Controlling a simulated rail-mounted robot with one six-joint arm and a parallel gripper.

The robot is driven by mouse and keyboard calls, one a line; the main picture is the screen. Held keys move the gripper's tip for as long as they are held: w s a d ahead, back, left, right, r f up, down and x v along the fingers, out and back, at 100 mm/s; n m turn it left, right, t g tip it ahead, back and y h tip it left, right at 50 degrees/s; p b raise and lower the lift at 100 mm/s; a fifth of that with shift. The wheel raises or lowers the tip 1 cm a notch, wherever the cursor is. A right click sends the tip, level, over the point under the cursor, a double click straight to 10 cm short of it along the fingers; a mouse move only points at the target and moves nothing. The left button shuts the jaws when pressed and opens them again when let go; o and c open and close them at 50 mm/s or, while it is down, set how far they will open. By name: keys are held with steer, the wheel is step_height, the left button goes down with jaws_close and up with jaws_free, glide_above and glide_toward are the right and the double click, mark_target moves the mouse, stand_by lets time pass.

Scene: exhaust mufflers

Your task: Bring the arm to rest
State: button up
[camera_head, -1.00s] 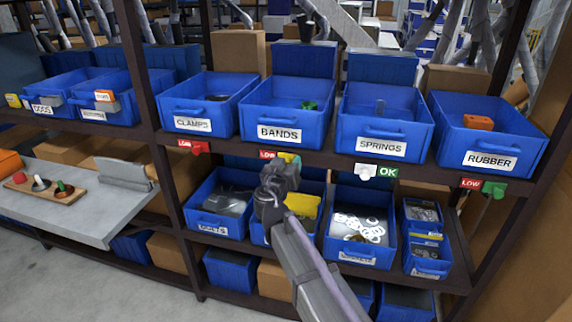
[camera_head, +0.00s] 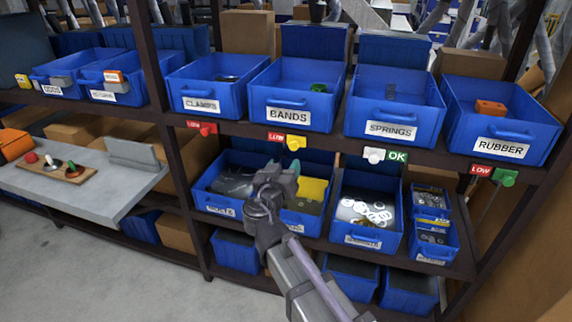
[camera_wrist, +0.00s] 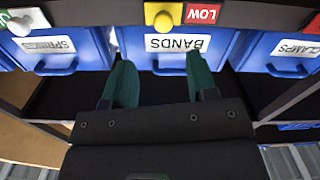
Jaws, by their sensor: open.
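My gripper (camera_head: 285,176) is in front of the shelf, below the BANDS bin (camera_head: 288,116), with my arm reaching up from the bottom of the head view. In the wrist view its two green fingers (camera_wrist: 158,85) stand wide apart with nothing between them. The gripper is open and empty. The BANDS bin (camera_wrist: 178,50) shows upside down beyond the fingers, under a yellow knob (camera_wrist: 163,15) and a red LOW tag (camera_wrist: 203,14). I cannot tell whether the fingers touch anything.
Blue bins labelled CLAMPS (camera_head: 203,104), SPRINGS (camera_head: 392,129) and RUBBER (camera_head: 502,148) line the upper shelf. Lower bins, one holding white rings (camera_head: 374,212), sit close around my gripper. A grey side table (camera_head: 110,190) with coloured knobs stands left. Open floor (camera_head: 60,280) lies at lower left.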

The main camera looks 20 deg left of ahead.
steer(key=s+d+f+g+h+p, duration=0.1)
steer(key=d+f+g+h, duration=0.2)
steer(key=d, duration=0.4)
steer(key=s+d+f+n+g+h+p, duration=0.1)
steer(key=s+d+f+g+p, duration=0.1)
steer(key=d+f+g, duration=0.3)
steer(key=s+d+f+g+h+p, duration=0.1)
steer(key=d+g+h, duration=0.15)
steer(key=d, duration=0.55)
steer(key=s+d+r+m+g+y+p, duration=0.1)
steer(key=s+d+m+g+y+p, duration=0.1)
steer(key=d, duration=0.9)
steer(key=s+d+r+m+g+y+p, duration=0.1)
steer(key=s+d+g+p, duration=0.3)
steer(key=d, duration=0.8)
steer(key=shift+s+d+m+g+y, duration=0.2)
steer(key=shift+m+g+y, duration=0.55)
steer(key=shift+y, duration=0.1)
steer(key=shift+r, duration=0.1)
steer(key=shift+c, duration=0.3)
